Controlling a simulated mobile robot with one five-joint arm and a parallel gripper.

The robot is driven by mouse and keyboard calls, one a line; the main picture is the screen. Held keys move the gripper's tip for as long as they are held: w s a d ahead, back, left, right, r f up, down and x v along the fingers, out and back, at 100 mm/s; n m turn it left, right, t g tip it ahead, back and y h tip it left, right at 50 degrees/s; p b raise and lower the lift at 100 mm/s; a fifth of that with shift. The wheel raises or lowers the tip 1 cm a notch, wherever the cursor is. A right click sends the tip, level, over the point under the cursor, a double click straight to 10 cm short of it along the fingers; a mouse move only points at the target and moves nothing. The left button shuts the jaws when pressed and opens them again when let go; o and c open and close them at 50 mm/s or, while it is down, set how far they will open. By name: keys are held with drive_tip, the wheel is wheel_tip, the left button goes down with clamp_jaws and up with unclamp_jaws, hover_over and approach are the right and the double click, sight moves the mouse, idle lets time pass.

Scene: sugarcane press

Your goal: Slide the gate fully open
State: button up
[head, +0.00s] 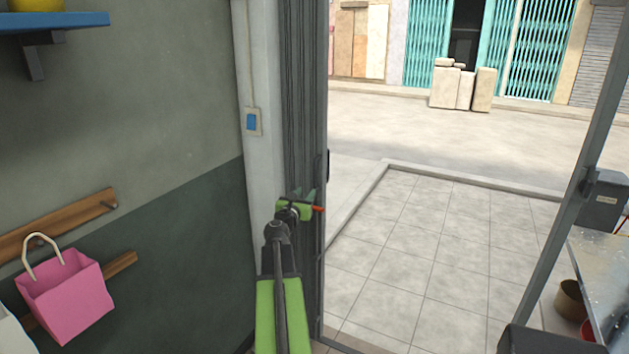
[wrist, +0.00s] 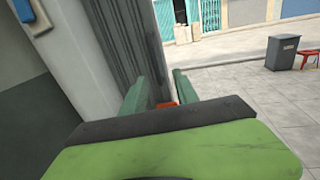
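The grey folding gate (head: 303,90) is bunched upright against the wall at the left side of the doorway, and the opening to its right is clear. A dark fitting (head: 327,165) sits on its upright edge bar. My gripper (head: 300,205) is at the gate's lower part, with a small red piece beside its fingers. In the wrist view the two green fingers (wrist: 160,92) stand apart, with the gate (wrist: 135,45) behind and left of them. A small red piece (wrist: 167,104) shows low between them; whether they touch it is hidden.
A pale pillar (head: 263,70) and dark wall stand left, with a pink bag (head: 66,295) on a wooden rail. A metal post (head: 585,190) and a worktable (head: 605,265) are at right. The tiled floor (head: 445,240) outside is free.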

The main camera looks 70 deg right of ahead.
sight(314, 175)
drive_tip(key=w+d, duration=0.1)
drive_tip(key=d, duration=0.4)
drive_tip(key=w+d, duration=0.1)
drive_tip(key=d, duration=0.5)
drive_tip(key=w+d, duration=0.1)
drive_tip(key=d, duration=0.4)
drive_tip(key=shift+w+d, duration=0.15)
drive_tip(key=shift+d, duration=0.2)
drive_tip(key=shift+c, duration=0.2)
clamp_jaws()
idle(0.5)
